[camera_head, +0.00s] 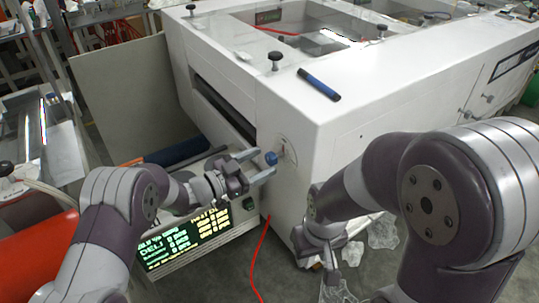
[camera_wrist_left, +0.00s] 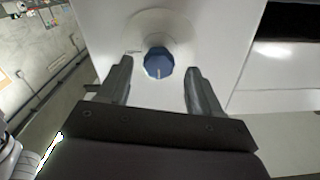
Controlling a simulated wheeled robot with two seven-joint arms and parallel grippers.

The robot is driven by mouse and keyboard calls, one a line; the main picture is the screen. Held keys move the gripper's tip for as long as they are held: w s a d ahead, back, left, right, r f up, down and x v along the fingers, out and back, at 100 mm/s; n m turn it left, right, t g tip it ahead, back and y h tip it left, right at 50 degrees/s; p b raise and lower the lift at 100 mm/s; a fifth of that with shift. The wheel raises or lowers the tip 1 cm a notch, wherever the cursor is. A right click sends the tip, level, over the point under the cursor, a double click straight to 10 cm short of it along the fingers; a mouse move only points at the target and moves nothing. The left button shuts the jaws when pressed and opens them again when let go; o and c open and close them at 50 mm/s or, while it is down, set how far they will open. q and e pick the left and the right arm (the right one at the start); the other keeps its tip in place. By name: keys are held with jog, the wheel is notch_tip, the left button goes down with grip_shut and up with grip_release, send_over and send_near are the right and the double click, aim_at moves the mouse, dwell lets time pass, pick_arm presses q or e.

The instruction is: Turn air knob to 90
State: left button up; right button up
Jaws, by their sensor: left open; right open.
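The blue air knob (camera_head: 271,158) sits on a round plate on the corner face of the white machine (camera_head: 300,120). In the left wrist view the knob (camera_wrist_left: 159,63) shows a pale pointer line toward the bottom of the picture. My left gripper (camera_head: 258,166) is open, its fingers pointing at the knob with one on each side. In the left wrist view the fingers (camera_wrist_left: 158,85) stand apart from the knob with clear gaps. My right gripper (camera_head: 332,274) hangs low in front of the machine, partly hidden by its own arm, and holds nothing that I can see.
A display box with green and yellow text (camera_head: 185,240) stands below my left gripper. A blue marker (camera_head: 319,84) lies on the machine top. A red hose (camera_head: 258,260) hangs to the floor. Crumpled clear film (camera_head: 382,232) lies on the floor near my right arm.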

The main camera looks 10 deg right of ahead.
aim_at(268, 160)
pick_arm(q)
jog(key=x, duration=0.3)
jog(key=shift+s+d+r, duration=0.1)
jog(key=shift+s+d, duration=0.05)
jog(key=shift+w+d, duration=0.25)
jog(key=shift+d, duration=0.05)
